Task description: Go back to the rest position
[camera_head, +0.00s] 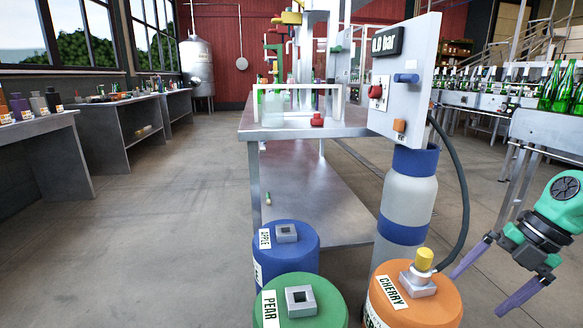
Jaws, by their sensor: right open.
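My right gripper (488,284) shows at the lower right. Its two purple fingers are spread wide apart with nothing between them. It hangs over the floor, to the right of the orange drum labelled CHERRY (440,304). My left gripper is not in the head view.
A blue APPLE drum (292,262) and a green PEAR drum (325,315) stand before a metal workbench (258,130). A control panel (408,60) and a grey-blue cylinder (408,200) with a black hose stand at its right. A conveyor with green bottles (550,85) is at right. Floor (150,230) at left is clear.

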